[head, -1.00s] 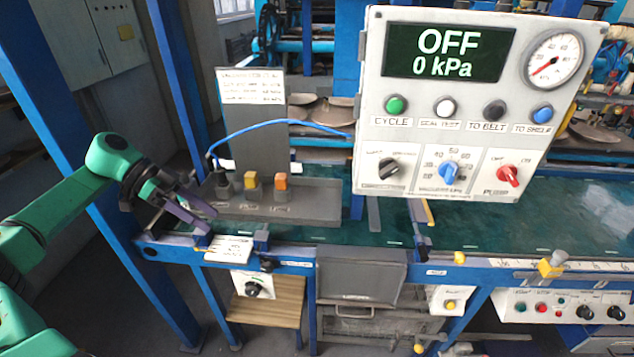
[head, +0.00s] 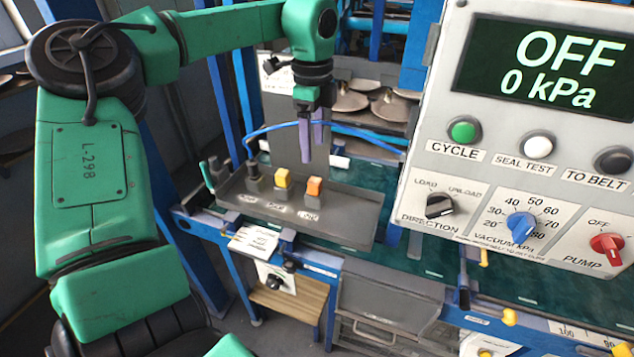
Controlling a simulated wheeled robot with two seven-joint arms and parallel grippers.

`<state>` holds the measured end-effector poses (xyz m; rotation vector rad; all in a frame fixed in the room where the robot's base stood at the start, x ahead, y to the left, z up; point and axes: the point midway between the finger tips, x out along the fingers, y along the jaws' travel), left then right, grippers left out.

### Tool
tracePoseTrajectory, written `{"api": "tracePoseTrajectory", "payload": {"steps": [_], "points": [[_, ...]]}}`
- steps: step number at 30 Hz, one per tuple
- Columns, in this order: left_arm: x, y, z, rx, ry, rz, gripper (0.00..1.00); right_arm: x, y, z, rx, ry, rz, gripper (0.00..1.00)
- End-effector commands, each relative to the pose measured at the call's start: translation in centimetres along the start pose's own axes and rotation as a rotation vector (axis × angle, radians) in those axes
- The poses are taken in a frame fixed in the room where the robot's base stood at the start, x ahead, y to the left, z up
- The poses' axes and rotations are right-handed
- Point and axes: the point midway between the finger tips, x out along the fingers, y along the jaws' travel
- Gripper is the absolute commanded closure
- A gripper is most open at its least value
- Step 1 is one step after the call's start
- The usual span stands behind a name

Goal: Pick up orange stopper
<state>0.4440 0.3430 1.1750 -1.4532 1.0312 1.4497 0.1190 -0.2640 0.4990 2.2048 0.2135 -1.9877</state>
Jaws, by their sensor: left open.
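The orange stopper (head: 314,185) sits upright at the right end of a short row on a grey tray (head: 345,217). A yellow stopper (head: 282,178) stands to its left, and a dark fitting with a blue hose (head: 253,178) is farther left. My left gripper (head: 312,158) points down with its two purple fingers just above the orange stopper. The fingers are open with nothing between them, and a small gap to the stopper seems to show. My right gripper is not in view.
A control panel (head: 445,150) reading OFF and 0 kPa stands close on the right. The blue hose (head: 345,127) arcs behind my fingers. A grey upright sign board (head: 280,115) stands behind the tray. The tray right of the orange stopper is clear.

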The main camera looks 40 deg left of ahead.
Motion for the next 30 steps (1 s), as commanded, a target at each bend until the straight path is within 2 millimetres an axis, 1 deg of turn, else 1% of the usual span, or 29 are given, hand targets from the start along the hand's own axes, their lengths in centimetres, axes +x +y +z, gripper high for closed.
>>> {"api": "tracePoseTrajectory", "payload": {"steps": [1, 3, 6, 8, 11, 12, 15, 18, 21, 22, 23, 24, 26, 27, 30], "points": [[0.9, 0.1, 0.0, 0.001, 0.003, 0.006, 0.29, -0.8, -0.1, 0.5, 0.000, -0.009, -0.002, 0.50], [2.2, 0.1, 0.0, 0.000, 0.002, 0.004, 0.29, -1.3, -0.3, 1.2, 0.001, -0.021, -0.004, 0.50], [3.5, 0.1, 0.0, 0.000, 0.001, 0.003, 0.29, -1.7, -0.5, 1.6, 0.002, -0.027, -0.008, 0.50], [4.2, 0.1, -0.1, 0.000, 0.001, 0.004, 0.29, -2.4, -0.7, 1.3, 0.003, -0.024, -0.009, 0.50], [5.9, 0.3, -0.1, 0.000, 0.002, 0.007, 0.29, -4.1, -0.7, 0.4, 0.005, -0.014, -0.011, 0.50], [6.9, 0.3, -0.2, 0.000, 0.001, 0.006, 0.29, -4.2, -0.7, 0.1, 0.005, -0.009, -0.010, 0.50], [8.4, 0.2, -0.1, -0.001, 0.000, 0.002, 0.29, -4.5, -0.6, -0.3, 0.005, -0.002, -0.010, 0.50], [8.9, 0.1, -0.2, -0.001, 0.001, -0.001, 0.29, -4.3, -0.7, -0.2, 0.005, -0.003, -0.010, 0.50], [8.9, 0.1, -0.2, -0.001, 0.001, -0.001, 0.29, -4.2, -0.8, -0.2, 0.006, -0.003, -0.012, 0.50], [8.9, 0.1, -0.2, -0.001, 0.001, -0.001, 0.36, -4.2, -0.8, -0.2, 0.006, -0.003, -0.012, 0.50], [8.9, 0.1, -0.2, -0.001, 0.001, -0.001, 0.48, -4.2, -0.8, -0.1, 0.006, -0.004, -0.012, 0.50], [8.8, 0.1, -0.2, -0.001, 0.001, -0.001, 0.63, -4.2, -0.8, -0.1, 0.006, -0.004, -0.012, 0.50], [8.8, 0.1, -0.2, -0.001, 0.001, -0.001, 0.86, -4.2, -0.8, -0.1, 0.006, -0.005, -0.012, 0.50], [8.8, 0.1, -0.2, -0.001, 0.001, -0.001, 1.00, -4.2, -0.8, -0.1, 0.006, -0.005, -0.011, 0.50], [8.8, 0.1, -0.2, -0.001, 0.001, -0.001, 1.00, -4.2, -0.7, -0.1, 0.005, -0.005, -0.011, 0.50]]}}
